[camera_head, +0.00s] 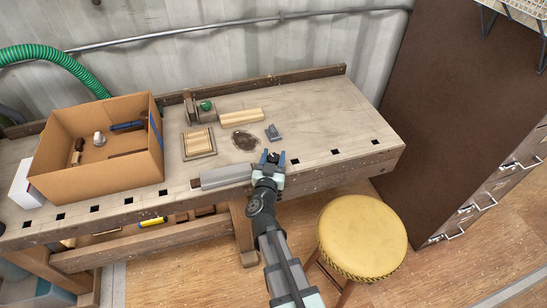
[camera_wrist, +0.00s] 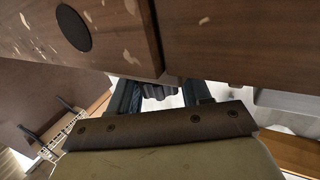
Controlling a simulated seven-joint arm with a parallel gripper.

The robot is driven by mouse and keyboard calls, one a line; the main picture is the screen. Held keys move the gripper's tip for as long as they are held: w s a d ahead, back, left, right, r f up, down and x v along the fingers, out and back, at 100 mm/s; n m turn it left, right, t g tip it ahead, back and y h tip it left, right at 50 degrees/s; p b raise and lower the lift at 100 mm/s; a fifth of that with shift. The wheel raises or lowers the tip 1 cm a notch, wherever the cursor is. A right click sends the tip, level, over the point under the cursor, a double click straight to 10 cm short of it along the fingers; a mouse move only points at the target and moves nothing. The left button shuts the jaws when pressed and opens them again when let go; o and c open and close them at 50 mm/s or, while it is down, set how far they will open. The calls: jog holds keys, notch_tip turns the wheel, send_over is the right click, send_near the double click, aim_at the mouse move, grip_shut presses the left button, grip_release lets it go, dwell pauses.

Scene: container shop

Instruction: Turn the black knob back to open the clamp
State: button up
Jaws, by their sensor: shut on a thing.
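My gripper (camera_head: 272,158) is at the front edge of the workbench, at the right end of a grey block (camera_head: 226,177). In the wrist view my two blue-grey fingers (camera_wrist: 160,98) stand on either side of a dark ridged knob (camera_wrist: 157,91), and they are shut on it. Only part of the knob shows, just below the brown wooden edge (camera_wrist: 110,40). In the head view my gripper hides the knob. The clamp's jaws and how far they are open cannot be made out.
A cardboard box (camera_head: 95,183) with tools stands on the bench at left. A yellow stool (camera_head: 362,238) stands in front at right.

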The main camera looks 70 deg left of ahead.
aim_at(274, 162)
jog(key=shift+n+g, duration=0.3)
jog(key=shift+g, duration=0.1)
jog(key=shift+r+n+g+y, duration=0.1)
jog(key=shift+n+g+y, duration=0.4)
jog(key=shift+g+y, duration=0.15)
jog(key=shift+r+n+g, duration=0.1)
jog(key=shift+n+g, duration=0.3)
jog(key=shift+g, duration=0.25)
jog(key=shift+f+n+g, duration=0.2)
jog(key=shift+n+g, duration=0.1)
jog(key=shift+g, duration=0.2)
jog(key=o, duration=1)
jog(key=shift+c, duration=0.2)
jog(key=shift+v, duration=3.8)
